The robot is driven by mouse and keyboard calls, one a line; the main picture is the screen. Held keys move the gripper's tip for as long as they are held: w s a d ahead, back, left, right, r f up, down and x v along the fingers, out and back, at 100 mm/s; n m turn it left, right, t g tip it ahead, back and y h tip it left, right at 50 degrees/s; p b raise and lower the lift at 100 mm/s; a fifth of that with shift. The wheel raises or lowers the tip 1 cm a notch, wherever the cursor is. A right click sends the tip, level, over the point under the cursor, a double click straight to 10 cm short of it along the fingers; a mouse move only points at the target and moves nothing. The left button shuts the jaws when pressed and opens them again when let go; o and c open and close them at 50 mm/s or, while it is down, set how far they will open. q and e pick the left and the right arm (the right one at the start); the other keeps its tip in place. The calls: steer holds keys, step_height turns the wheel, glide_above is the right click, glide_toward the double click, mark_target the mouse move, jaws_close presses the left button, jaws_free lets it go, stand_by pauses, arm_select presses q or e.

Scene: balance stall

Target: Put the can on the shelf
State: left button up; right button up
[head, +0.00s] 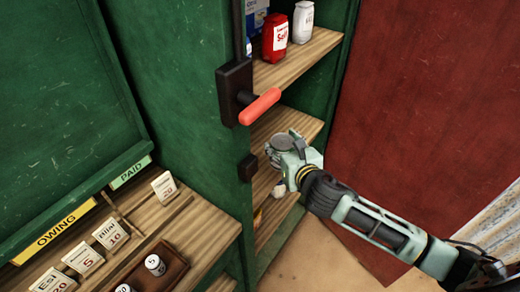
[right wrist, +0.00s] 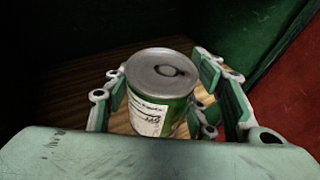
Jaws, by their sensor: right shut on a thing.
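A green can with a white label and a grey metal lid (right wrist: 162,92) stands upright between the fingers of my right gripper (head: 283,152) in the right wrist view. The gripper is shut on it. In the head view only the can's grey top (head: 280,143) shows clearly; the gripper hides much of the rest. The gripper reaches into the open green cabinet at its middle wooden shelf (head: 292,119). I cannot tell whether the can's base touches the wood. My left gripper is not in view.
The upper shelf (head: 302,62) holds a red packet (head: 275,37), a white jar (head: 302,22) and a blue box (head: 257,14). A red handle (head: 260,106) juts out beside the opening. A wooden counter (head: 205,232) with price cards is at left, a red panel (head: 425,90) at right.

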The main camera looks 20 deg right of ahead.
mark_target(276, 169)
steer(key=w+a+f, duration=0.1)
steer(key=w+f, duration=0.2)
steer(key=w+a+f+b, duration=0.1)
steer(key=w+f, duration=0.2)
steer(key=w+a+f, duration=0.1)
steer(key=w+f, duration=0.2)
steer(key=f, duration=0.1)
steer(key=shift+w+b, duration=0.25)
steer(key=shift+b, duration=0.05)
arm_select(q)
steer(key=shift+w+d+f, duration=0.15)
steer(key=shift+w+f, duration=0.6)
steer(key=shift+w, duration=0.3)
arm_select(e)
steer(key=shift+r, duration=0.1)
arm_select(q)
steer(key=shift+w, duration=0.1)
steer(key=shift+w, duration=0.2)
arm_select(e)
steer(key=o, duration=1.5)
steer(key=shift+f, duration=0.2)
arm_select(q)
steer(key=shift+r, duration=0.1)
arm_select(e)
steer(key=shift+s+r, duration=0.15)
